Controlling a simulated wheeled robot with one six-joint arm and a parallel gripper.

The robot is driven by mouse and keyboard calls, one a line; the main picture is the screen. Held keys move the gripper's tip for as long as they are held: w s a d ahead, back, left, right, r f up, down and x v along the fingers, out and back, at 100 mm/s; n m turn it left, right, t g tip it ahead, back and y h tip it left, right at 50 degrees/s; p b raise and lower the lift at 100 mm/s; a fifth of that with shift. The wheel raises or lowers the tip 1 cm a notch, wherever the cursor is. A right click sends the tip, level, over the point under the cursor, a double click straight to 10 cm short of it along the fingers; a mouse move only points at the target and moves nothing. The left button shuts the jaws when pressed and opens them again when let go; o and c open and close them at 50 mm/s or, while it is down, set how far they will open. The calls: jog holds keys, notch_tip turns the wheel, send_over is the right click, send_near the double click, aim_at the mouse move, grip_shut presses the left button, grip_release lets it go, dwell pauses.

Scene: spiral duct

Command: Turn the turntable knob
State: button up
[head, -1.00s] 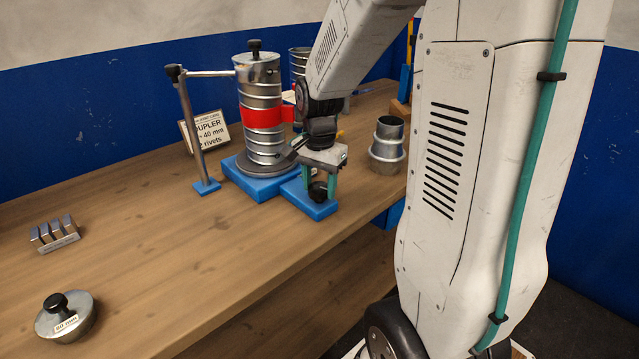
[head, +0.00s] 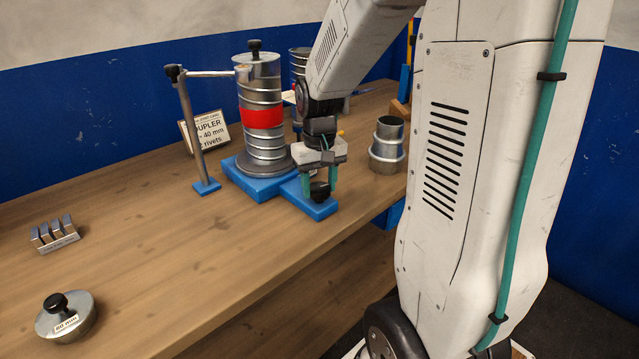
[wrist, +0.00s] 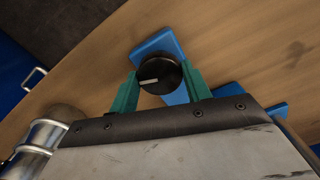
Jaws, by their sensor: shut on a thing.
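The black turntable knob (head: 320,191) sits on a blue block (head: 310,207) at the front of the turntable's blue base (head: 244,181). In the wrist view the knob (wrist: 160,75) is round, with a white pointer line lying nearly level. My gripper (head: 319,188) points down over it, with a green finger on either side. In the wrist view the fingers (wrist: 160,86) are shut on the knob. A silver spiral duct (head: 263,97) with a red band (head: 262,118) stands upright on the grey turntable disc (head: 265,166).
A post with a side arm (head: 191,130) stands left of the duct, before a card (head: 210,132). A metal coupler (head: 387,145) stands right of my gripper. A lidded cap (head: 66,317) and a metal block rack (head: 55,234) lie left. The middle front of the bench is clear.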

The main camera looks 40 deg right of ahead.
aim_at(319, 187)
jog(key=shift+n, duration=2.2)
jog(key=shift+w, duration=0.1)
jog(key=o, duration=1)
notch_tip(319, 187, up, 8)
jog(key=shift+f, duration=0.1)
